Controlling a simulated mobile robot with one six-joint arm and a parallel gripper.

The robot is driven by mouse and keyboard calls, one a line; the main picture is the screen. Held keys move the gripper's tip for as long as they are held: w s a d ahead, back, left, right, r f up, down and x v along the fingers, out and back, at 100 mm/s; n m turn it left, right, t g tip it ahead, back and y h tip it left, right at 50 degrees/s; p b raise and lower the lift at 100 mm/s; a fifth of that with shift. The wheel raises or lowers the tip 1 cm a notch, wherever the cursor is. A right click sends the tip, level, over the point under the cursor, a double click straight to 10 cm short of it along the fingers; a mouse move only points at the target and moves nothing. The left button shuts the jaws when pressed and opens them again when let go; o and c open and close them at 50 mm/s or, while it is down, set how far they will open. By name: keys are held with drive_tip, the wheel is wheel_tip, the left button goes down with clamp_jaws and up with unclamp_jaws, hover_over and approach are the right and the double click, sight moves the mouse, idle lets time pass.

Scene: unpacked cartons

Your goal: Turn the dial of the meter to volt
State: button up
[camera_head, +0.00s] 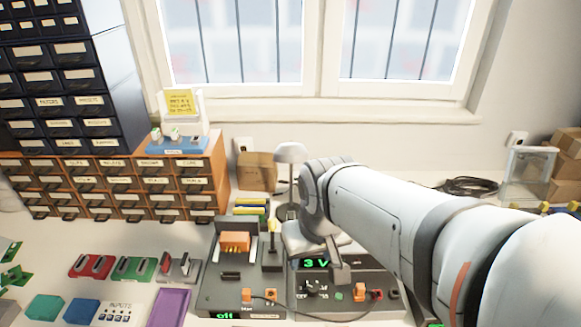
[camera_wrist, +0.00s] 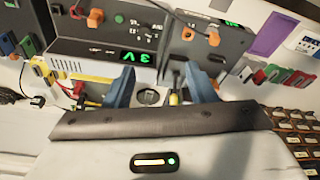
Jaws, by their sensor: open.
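A dark grey box with a green "3 V" readout (camera_head: 315,263) looks like the meter; its front panel carries a dark dial (camera_head: 312,288) with pale marks around it. The dial's exact pointing is too small to read. The wrist view shows the same readout (camera_wrist: 136,57) and the marked dial area (camera_wrist: 150,28). My gripper (camera_head: 338,275) hangs over the box beside the readout, close to the dial's right. In the wrist view my gripper (camera_wrist: 160,88) shows two blue fingers apart, with nothing held between them. Whether it touches the box cannot be told.
A second grey box with a green "off" readout (camera_head: 225,315) and orange parts adjoins on the left. A desk lamp (camera_head: 290,152) stands behind my arm. Coloured modules (camera_head: 135,268) and a purple tray (camera_head: 169,307) lie left. Drawer cabinets (camera_head: 115,180) fill the back left.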

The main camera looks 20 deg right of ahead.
drive_tip(key=w+d+r+n+p, duration=0.1)
drive_tip(key=w+d+r+p, duration=0.15)
drive_tip(key=w, duration=0.55)
drive_tip(key=w+d+f+n+p, duration=0.1)
drive_tip(key=w+d+f+p, duration=0.1)
drive_tip(key=w+d+f, duration=0.1)
drive_tip(key=w+d+f+n+g+p, duration=0.1)
drive_tip(key=w+d+f+n+p, duration=0.1)
drive_tip(key=w+d+f, duration=0.2)
drive_tip(key=w+d+f+n+g+p, duration=0.1)
drive_tip(key=w+d+f+n+p, duration=0.1)
drive_tip(key=w+d, duration=0.4)
drive_tip(key=shift+w+d+f, duration=0.1)
drive_tip(key=shift+w+f, duration=0.2)
drive_tip(key=shift+w, duration=0.4)
drive_tip(key=shift+w+f, duration=0.25)
drive_tip(key=shift+w, duration=0.4)
drive_tip(key=shift+w+d+f, duration=0.1)
drive_tip(key=shift+w+f, duration=0.2)
drive_tip(key=shift+w, duration=0.4)
drive_tip(key=shift+f+h, duration=0.3)
drive_tip(key=f+p, duration=0.1)
drive_tip(key=f, duration=0.6)
drive_tip(key=shift+w+d+f+p, duration=0.2)
drive_tip(key=shift+f+p, duration=0.1)
drive_tip(key=shift+p, duration=0.05)
drive_tip(key=shift+c, duration=0.3)
drive_tip(key=c, duration=0.9)
